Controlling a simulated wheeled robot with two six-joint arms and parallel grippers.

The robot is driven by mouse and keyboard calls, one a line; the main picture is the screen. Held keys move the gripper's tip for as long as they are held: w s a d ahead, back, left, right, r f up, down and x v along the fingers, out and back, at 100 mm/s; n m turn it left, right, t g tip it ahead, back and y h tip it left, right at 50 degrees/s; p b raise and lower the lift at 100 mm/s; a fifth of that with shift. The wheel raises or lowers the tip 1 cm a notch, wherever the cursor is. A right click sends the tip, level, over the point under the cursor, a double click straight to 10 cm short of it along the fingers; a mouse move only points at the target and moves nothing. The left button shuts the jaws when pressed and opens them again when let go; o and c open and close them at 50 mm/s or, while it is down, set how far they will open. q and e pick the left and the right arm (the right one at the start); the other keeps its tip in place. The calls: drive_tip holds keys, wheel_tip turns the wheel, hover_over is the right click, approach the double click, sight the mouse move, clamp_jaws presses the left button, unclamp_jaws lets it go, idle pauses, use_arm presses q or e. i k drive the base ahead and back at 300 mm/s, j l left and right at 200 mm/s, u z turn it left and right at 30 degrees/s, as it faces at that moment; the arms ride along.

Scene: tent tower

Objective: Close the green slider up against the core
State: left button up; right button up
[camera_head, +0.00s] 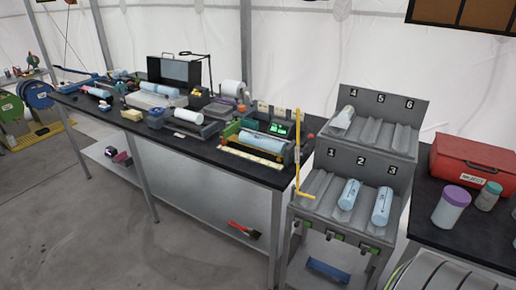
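A fixture (256,153) stands at the right end of the long black bench. A pale blue cylindrical core (260,141) lies in it. A green part (231,130), which looks like the green slider, sits at the core's left end. It is too small to tell whether it touches the core or leaves a gap. Neither of my grippers shows in the head view.
A grey rack (355,160) with numbered slots holds several pale cylinders, right of the bench. A yellow upright bar (298,155) stands between them. A red reject box (472,160) sits on the right table. The grey floor (100,235) in front is clear.

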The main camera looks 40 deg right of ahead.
sight(233, 128)
drive_tip(key=i+j+z, duration=0.15)
drive_tip(key=i, duration=0.3)
drive_tip(key=i+j+z, duration=0.15)
drive_tip(key=i+j, duration=0.2)
drive_tip(key=i, duration=0.05)
